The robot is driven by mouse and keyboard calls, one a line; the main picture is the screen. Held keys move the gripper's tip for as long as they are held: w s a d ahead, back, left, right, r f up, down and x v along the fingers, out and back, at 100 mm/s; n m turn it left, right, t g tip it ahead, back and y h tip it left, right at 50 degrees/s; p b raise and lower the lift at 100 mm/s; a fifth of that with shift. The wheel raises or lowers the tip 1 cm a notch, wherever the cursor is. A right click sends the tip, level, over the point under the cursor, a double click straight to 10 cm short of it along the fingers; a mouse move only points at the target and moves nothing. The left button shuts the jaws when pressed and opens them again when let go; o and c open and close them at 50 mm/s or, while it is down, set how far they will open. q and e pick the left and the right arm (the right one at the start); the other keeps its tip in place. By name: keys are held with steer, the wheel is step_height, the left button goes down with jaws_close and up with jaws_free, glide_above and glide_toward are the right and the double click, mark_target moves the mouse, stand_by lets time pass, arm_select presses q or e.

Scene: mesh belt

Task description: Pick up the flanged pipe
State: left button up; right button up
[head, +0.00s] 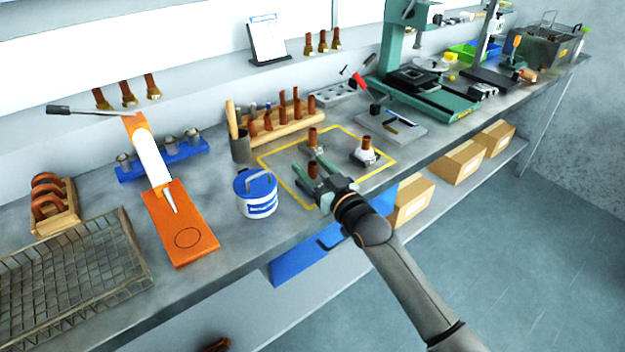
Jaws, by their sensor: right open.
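Inside a yellow outlined square (381,172) on the bench stand short copper-coloured pipes with grey flange-like bases. One pipe (313,137) is at the back, and another (366,145) is to the right on a pale base. A third pipe (312,169) stands upright by the fingertips of my right gripper (313,180). The right gripper is open, reaching in from the lower right, its fingers low over the square. The third pipe's base is hidden by the fingers; I cannot tell whether they touch it. My left gripper is not in view.
A blue-and-white tub (257,200) stands left of the square. A wooden rack (283,127) of copper pieces is behind it. An orange tool (184,230) and a wire basket (70,275) lie farther left. A green press (425,95) stands at the right.

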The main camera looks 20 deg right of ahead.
jaws_close()
stand_by(0.3)
stand_by(0.9)
steer(key=shift+r, duration=0.1)
